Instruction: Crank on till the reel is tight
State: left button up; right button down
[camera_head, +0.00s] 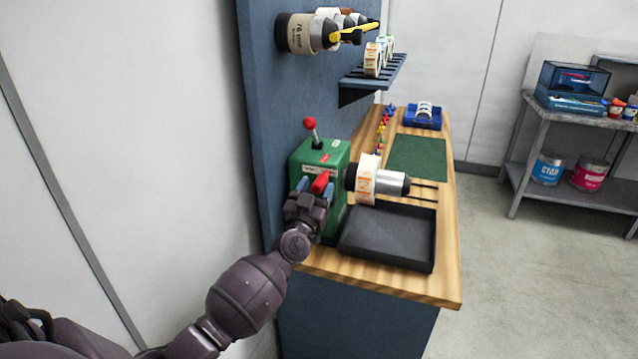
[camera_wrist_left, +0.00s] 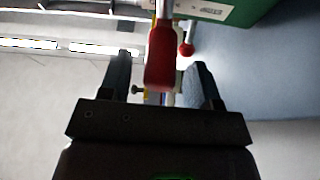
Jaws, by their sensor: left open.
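The green label rewinder (camera_head: 325,158) stands on the near end of the wooden bench. A white label reel (camera_head: 367,180) sits around its silver spindle on the right side. A red crank handle (camera_head: 319,183) shows at the machine's near face. A red-knobbed lever (camera_head: 310,126) stands on top. My left gripper (camera_head: 314,190) is open at the red handle. In the left wrist view the red handle (camera_wrist_left: 161,55) lies between the open fingers (camera_wrist_left: 160,80), with visible gaps on both sides. Whether the reel is tight cannot be told. My right gripper is not in view.
A black tray (camera_head: 390,236) lies right of the machine, below the spindle. A green mat (camera_head: 417,157) and a blue holder (camera_head: 423,117) are farther back. A blue panel (camera_head: 277,95) with a shelf (camera_head: 374,74) rises behind the machine.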

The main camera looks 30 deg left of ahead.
pick_arm(q)
jog(key=shift+x, duration=0.95)
grip_shut()
